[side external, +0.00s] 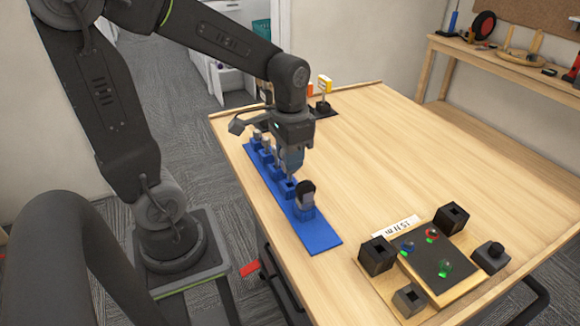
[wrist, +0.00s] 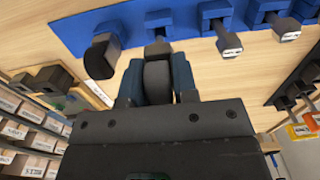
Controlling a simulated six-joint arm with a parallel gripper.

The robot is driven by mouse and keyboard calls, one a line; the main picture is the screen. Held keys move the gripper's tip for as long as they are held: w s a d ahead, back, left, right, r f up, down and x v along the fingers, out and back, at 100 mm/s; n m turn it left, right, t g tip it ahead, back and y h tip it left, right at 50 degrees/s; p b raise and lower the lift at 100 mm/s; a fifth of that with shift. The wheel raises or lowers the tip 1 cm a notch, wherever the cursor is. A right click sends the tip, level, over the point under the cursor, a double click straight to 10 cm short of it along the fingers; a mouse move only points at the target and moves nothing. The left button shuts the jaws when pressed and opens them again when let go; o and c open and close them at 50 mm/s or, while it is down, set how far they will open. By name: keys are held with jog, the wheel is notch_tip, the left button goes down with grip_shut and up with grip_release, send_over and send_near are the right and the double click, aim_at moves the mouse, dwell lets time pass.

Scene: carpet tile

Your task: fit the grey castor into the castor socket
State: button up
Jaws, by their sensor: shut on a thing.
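My gripper (side external: 291,168) is low over the blue rack (side external: 318,235), pointing down. In the wrist view its two blue fingers (wrist: 158,88) are shut on the grey castor (wrist: 157,78), with the dark wheel between them. In the side view the fingers mostly hide this castor. Whether it is still in its rack slot or just above it, I cannot tell. Black blocks with square openings, one at the left (side external: 378,255) and one at the back (side external: 452,216), and a grey block (side external: 409,300) stand around a wooden board. Which is the castor socket is not clear.
Another dark castor (side external: 306,192) stands in the rack close beside my gripper; it also shows in the wrist view (wrist: 101,57). Several other pieces stand farther along the rack. A dark panel (side external: 440,262) with coloured parts lies between the blocks. The middle of the table is clear.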

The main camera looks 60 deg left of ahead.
jog(key=s+a+r, duration=0.6)
jog(key=a, duration=0.3)
jog(key=w+d+r+m, duration=0.2)
jog(key=w+d+r, duration=0.15)
jog(key=w, duration=0.65)
jog(key=w+d+r+m, duration=0.2)
jog(key=w+d+m, duration=0.15)
jog(key=w, duration=0.75)
jog(key=w+d+f+m, duration=0.1)
jog(key=w+d, duration=0.4)
jog(key=d, duration=0.7)
jog(key=w+d+f+m, duration=0.2)
jog(key=w+d, duration=0.3)
jog(key=d, duration=0.8)
jog(key=shift+f, duration=0.55)
jog(key=shift+f+m, duration=0.15)
jog(key=shift+m, duration=0.1)
jog(key=shift+f, duration=2.8)
jog(key=shift+f, duration=1.8)
jog(key=o, duration=1.1)
jog(key=shift+c, duration=0.2)
